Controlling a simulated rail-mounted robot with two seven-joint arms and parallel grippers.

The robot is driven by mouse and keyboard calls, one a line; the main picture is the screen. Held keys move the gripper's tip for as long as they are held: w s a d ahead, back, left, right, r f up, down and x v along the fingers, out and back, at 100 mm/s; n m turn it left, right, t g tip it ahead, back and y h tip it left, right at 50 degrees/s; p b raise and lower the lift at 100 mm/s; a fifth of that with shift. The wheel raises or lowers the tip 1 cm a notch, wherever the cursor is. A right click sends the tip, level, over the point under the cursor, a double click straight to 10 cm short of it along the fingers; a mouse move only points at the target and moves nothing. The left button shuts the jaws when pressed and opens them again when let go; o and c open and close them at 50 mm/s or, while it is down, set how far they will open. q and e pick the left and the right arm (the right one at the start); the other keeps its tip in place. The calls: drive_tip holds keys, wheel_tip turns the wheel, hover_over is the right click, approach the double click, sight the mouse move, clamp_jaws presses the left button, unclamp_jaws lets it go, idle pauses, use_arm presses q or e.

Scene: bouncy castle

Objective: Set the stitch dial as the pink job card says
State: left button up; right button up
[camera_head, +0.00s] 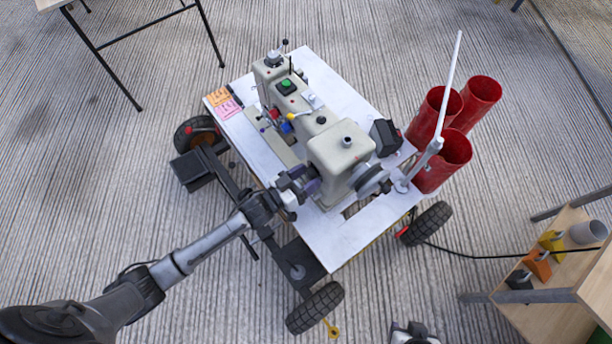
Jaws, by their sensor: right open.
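A beige sewing machine (340,148) stands on a white wheeled table (350,240). A pink job card (229,108) lies at the table's left corner; its writing is too small to read. A purple, round dial-like part (312,184) sits on the machine's near side, partly hidden by my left gripper. My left gripper (294,184) is right at this part; I cannot tell whether its fingers are closed on it. The dial's marks are not readable. My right gripper (410,333) is open and only partly in view at the bottom edge, away from the table.
An orange card (218,96) lies beside the pink one. Red cylinders (442,160) and a slanted white rod (449,90) stand at the table's right. A wooden shelf (550,315) with small coloured items is at lower right. The striped floor around is mostly clear.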

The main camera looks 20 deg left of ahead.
use_arm(q)
drive_tip(key=c, duration=0.7)
drive_tip(key=shift+r+p, duration=0.1)
drive_tip(key=shift+p, duration=0.25)
drive_tip(key=shift+c, duration=0.2)
drive_tip(key=shift+r+m+p, duration=0.1)
drive_tip(key=shift+m+p, duration=0.75)
drive_tip(key=shift+m, duration=0.25)
drive_tip(key=shift+m+p, duration=1.05)
drive_tip(key=shift+m, duration=0.65)
drive_tip(key=o, duration=0.9)
drive_tip(key=shift+o, duration=0.2)
drive_tip(key=shift+a, duration=0.1)
